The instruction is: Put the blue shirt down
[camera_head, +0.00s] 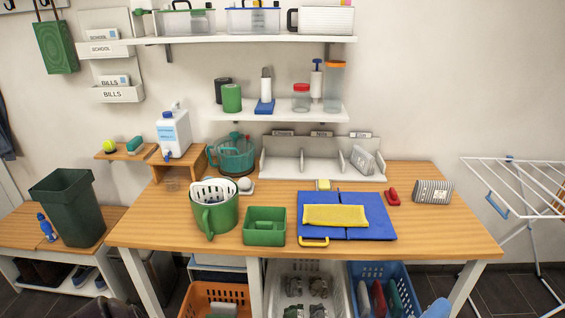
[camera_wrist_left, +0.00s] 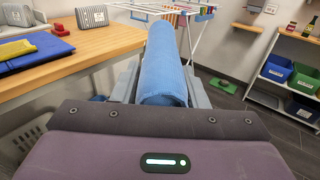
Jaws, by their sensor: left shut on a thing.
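The blue shirt (camera_wrist_left: 163,72) is a smooth, rolled blue bundle in the left wrist view. My left gripper (camera_wrist_left: 160,85) is shut on it, with a grey finger on each side. The roll points away from the wrist, to the right of the wooden table (camera_wrist_left: 105,42) and apart from it. In the head view a small blue piece, probably the same shirt (camera_head: 437,308), shows at the bottom edge, in front of the table's right end. My left gripper's fingers do not show in the head view. My right gripper is in neither view.
The table (camera_head: 410,250) holds a blue folding board (camera_head: 370,222) with a yellow cloth (camera_head: 335,215), a striped roll (camera_head: 433,191) and green containers. Baskets stand below. A white drying rack (camera_head: 520,185) stands at right. Bare wood lies at the table's right front.

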